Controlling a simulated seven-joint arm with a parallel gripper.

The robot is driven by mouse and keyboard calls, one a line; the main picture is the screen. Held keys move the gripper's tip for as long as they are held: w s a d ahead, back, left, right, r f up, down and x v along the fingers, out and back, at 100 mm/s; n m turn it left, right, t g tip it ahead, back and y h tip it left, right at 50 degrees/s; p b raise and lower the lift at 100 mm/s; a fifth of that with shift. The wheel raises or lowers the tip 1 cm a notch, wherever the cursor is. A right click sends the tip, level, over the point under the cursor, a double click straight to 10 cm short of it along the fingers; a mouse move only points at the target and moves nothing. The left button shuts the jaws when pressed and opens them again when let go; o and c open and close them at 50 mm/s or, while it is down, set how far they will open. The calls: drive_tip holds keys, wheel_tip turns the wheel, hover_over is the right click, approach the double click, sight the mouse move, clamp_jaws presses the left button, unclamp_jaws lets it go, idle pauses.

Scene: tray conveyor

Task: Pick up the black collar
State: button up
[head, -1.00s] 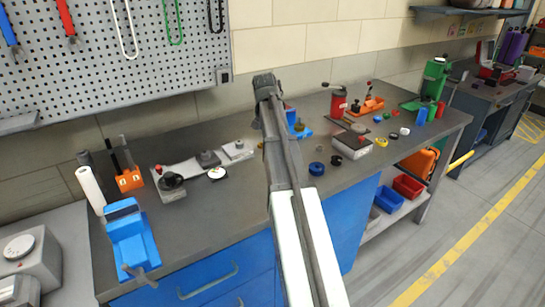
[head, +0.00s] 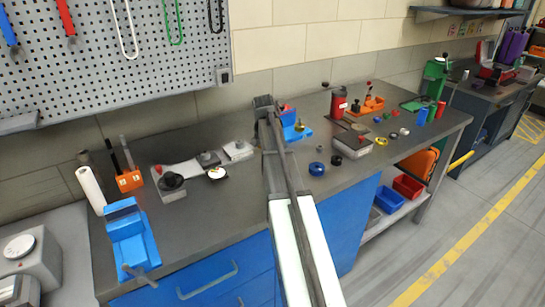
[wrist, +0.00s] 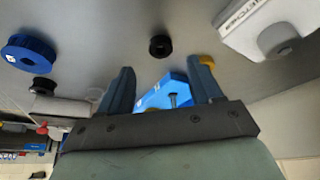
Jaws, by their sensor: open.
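The black collar (head: 336,160) is a small dark ring lying on the grey bench, right of the middle in the head view. In the wrist view the black collar (wrist: 160,46) lies beyond the fingertips, roughly in line with the gap between them. My gripper (wrist: 163,72) is open, with nothing between its fingers and apart from the collar. In the head view my arm reaches across the bench to the left of the collar, and the fingers cannot be made out there.
A larger blue ring (head: 316,168) lies just left of the collar; it also shows in the wrist view (wrist: 30,54). A pale box (head: 352,146) stands behind and right of it. A blue fixture (wrist: 166,92) shows between the fingers.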

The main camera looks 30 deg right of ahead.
drive_tip(key=shift+x, duration=2.55)
drive_tip(key=shift+w+a, duration=0.1)
drive_tip(key=c, duration=1.1)
drive_tip(key=shift+c, duration=0.2)
